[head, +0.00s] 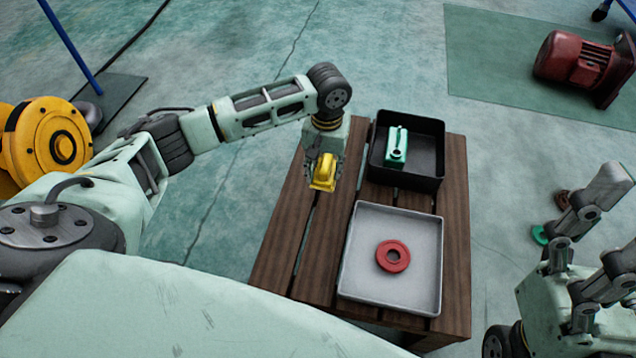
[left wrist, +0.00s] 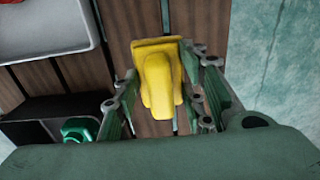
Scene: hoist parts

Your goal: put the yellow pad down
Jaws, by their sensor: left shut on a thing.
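The yellow pad (head: 324,172) is in my left gripper (head: 322,180), over the left part of the slatted wooden table (head: 285,235). The left wrist view shows the yellow pad (left wrist: 158,80) between the two fingers of my left gripper (left wrist: 155,95), which is shut on it. Wooden slats lie below it; I cannot tell whether the pad touches them. My right gripper (head: 580,255) is at the lower right, off the table's right side, and seems empty; how far its fingers are apart is unclear.
A black tray (head: 437,150) with a green part (head: 397,145) stands at the table's back. A grey tray (head: 360,285) with a red ring (head: 393,256) stands in front of it. The slats left of both trays are clear. A red motor (head: 578,60) lies on the floor.

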